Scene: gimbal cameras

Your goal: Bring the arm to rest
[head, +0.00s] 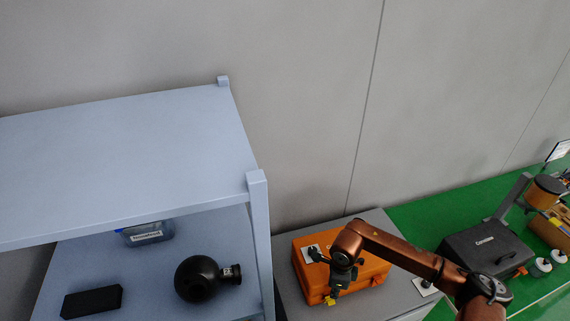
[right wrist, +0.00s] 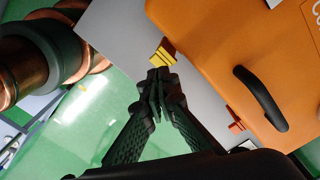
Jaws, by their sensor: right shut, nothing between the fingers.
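My right arm (head: 400,254) comes in from the lower right in the head view, copper-coloured and bent. My right gripper (head: 333,293) hangs at its end, in front of the orange case (head: 370,268) in the picture. In the right wrist view the right gripper (right wrist: 158,82) has its dark fingers together with nothing between them. The orange case (right wrist: 215,45) with its black handle (right wrist: 261,98) fills the upper right there. A yellow piece (right wrist: 162,55) shows just beyond the fingertips. My left gripper is not in view.
A blue-grey shelf (head: 130,150) at left holds a black round object (head: 197,280), a black block (head: 92,301) and a labelled clear container (head: 148,234). A grey cabinet (head: 377,221) carries the orange case. A dark case (head: 484,250) stands on the green surface (head: 425,213) at right.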

